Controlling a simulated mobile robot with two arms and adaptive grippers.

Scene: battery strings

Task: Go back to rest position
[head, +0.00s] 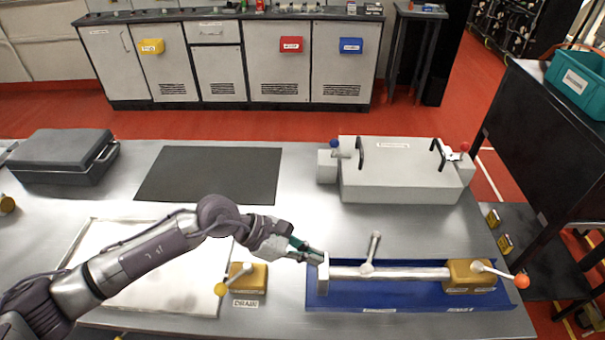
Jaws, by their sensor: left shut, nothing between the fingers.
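My left arm (150,252) reaches in from the lower left across the metal table. My left gripper (314,255) is shut and empty. Its fingertips are at the left end of a metal bar or tube (400,272) that lies along a blue tray (400,297). I cannot tell whether they touch the end block there. The bar has an upright lever (373,250) and a yellow-brown block (470,277) with an orange-knobbed handle at its right end. My right gripper is not in view.
A light grey box (400,178) with black handles stands at the back right. A black mat (210,175) and a grey case (62,156) lie at the back. A pale tray (130,275) lies under my arm. A yellow block (250,275) with a lever stands beside the blue tray.

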